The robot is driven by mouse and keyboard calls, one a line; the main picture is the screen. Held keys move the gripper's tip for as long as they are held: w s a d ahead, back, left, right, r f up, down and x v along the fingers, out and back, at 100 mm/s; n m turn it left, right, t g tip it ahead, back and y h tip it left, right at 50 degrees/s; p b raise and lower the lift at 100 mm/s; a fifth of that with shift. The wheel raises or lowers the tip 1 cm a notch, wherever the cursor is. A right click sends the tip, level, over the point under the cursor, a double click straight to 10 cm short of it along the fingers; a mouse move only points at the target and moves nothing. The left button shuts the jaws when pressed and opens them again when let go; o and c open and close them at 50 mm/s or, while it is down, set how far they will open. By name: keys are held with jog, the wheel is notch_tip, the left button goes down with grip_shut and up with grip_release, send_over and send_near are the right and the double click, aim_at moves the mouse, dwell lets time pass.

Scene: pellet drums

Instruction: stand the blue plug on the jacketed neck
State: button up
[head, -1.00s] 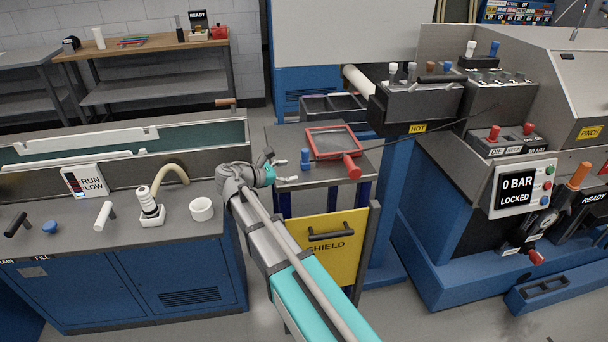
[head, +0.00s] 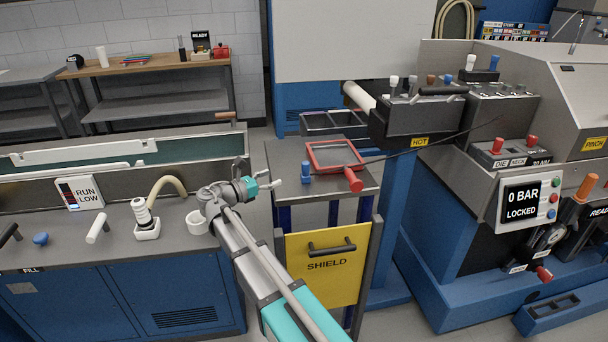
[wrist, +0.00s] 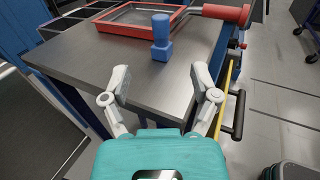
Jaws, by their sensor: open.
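The blue plug (head: 306,172), a round top on a squarer base, stands upright on the grey top of a small cart. In the wrist view the plug (wrist: 161,38) stands beyond my fingertips, roughly centred between them. My gripper (head: 278,172) is at the cart's left edge, pointing at the plug. In the wrist view my gripper (wrist: 160,80) is open and empty, its fingers spread and apart from the plug. A white ribbed neck (head: 142,213) with a curved hose stands on the left bench; I cannot tell whether it is the jacketed neck.
A red-framed tray (head: 310,160) with a red handle (head: 353,180) lies close behind and right of the plug. A yellow SHIELD panel (head: 325,265) hangs on the cart's front. A box marked HOT (head: 425,120) stands right. A white cup (head: 196,221) is beside my arm.

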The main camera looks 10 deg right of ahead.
aim_at(305, 175)
jog(key=x, duration=0.7)
jog(key=shift+w+d, duration=0.2)
jog(key=shift+d, duration=0.1)
jog(key=shift+d, duration=0.1)
jog(key=shift+x, duration=2.5)
jog(key=shift+f, duration=0.2)
grip_shut()
